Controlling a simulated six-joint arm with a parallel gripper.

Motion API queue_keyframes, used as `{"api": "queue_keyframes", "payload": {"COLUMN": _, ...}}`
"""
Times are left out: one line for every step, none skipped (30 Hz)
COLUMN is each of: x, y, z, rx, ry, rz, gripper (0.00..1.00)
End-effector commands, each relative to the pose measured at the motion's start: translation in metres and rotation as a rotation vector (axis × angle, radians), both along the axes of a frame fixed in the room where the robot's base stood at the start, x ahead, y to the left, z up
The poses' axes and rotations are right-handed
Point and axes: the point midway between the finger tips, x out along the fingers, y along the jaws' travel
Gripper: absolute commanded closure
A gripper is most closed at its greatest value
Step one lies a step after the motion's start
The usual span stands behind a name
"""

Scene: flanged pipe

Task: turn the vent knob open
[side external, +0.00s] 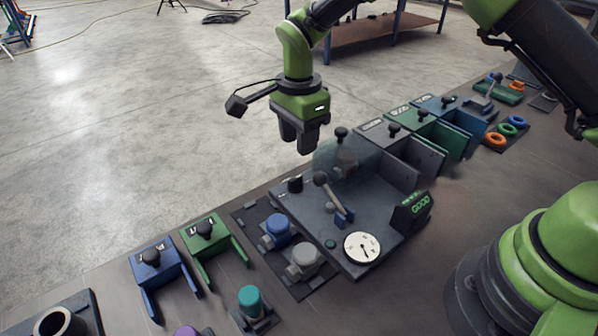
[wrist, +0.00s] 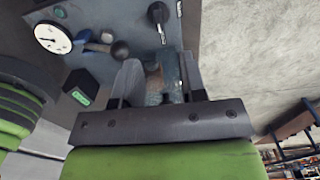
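A grey panel (side external: 315,222) carries a short black knob (side external: 295,184) near its left back corner, probably the vent knob. In the wrist view the black knob (wrist: 158,13) is at the top, beside white markings. A clear, tinted cover (side external: 335,160) with a black grip on top stands at the panel's back. My gripper (side external: 299,145) points down above the back of the panel, apart from the knob. In the wrist view my gripper (wrist: 161,78) has its fingers apart, with the tinted cover (wrist: 170,72) seen between them; I see nothing held.
A ball-ended lever (side external: 320,180), a dial gauge (side external: 362,247) and a green-lit display (side external: 411,211) are on or beside the panel. Blue (side external: 278,230) and grey valve-like parts stand left. Several bins with black grips line the right. Open floor lies behind the table.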

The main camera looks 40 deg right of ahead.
Motion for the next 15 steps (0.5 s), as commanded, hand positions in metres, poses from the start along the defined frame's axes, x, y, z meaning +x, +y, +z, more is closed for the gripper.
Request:
{"api": "queue_keyframes", "payload": {"x": -0.001, "y": 0.000, "z": -0.009, "rx": -0.001, "ry": 0.005, "rz": 0.001, "gripper": 0.62}}
{"api": "queue_keyframes", "payload": {"x": -0.001, "y": 0.000, "z": -0.014, "rx": 0.000, "ry": 0.005, "rz": 0.001, "gripper": 0.62}}
{"api": "queue_keyframes", "payload": {"x": -0.001, "y": 0.000, "z": -0.022, "rx": 0.000, "ry": 0.006, "rz": 0.001, "gripper": 0.62}}
{"api": "queue_keyframes", "payload": {"x": -0.001, "y": 0.000, "z": -0.028, "rx": 0.000, "ry": 0.005, "rz": 0.002, "gripper": 0.62}}
{"api": "queue_keyframes", "payload": {"x": -0.001, "y": 0.000, "z": -0.034, "rx": 0.000, "ry": 0.006, "rz": 0.001, "gripper": 0.62}}
{"api": "queue_keyframes", "payload": {"x": -0.001, "y": 0.000, "z": -0.042, "rx": 0.000, "ry": 0.006, "rz": 0.001, "gripper": 0.62}}
{"api": "queue_keyframes", "payload": {"x": -0.001, "y": 0.000, "z": -0.048, "rx": 0.000, "ry": 0.005, "rz": 0.002, "gripper": 0.62}}
{"api": "queue_keyframes", "payload": {"x": -0.001, "y": 0.000, "z": -0.053, "rx": 0.001, "ry": 0.005, "rz": 0.002, "gripper": 0.62}}
{"api": "queue_keyframes", "payload": {"x": -0.001, "y": 0.000, "z": -0.059, "rx": 0.001, "ry": 0.004, "rz": 0.002, "gripper": 0.62}}
{"api": "queue_keyframes", "payload": {"x": -0.001, "y": 0.000, "z": -0.064, "rx": 0.001, "ry": 0.004, "rz": 0.002, "gripper": 0.62}}
{"api": "queue_keyframes", "payload": {"x": -0.001, "y": 0.000, "z": -0.068, "rx": 0.001, "ry": 0.004, "rz": 0.002, "gripper": 0.62}}
{"api": "queue_keyframes", "payload": {"x": -0.001, "y": 0.000, "z": -0.073, "rx": 0.001, "ry": 0.003, "rz": 0.002, "gripper": 0.62}}
{"api": "queue_keyframes", "payload": {"x": -0.001, "y": 0.000, "z": -0.076, "rx": 0.001, "ry": 0.003, "rz": 0.002, "gripper": 0.62}}
{"api": "queue_keyframes", "payload": {"x": -0.001, "y": 0.000, "z": -0.079, "rx": 0.001, "ry": 0.003, "rz": 0.001, "gripper": 0.62}}
{"api": "queue_keyframes", "payload": {"x": -0.001, "y": 0.000, "z": -0.081, "rx": 0.002, "ry": 0.001, "rz": 0.002, "gripper": 0.62}}
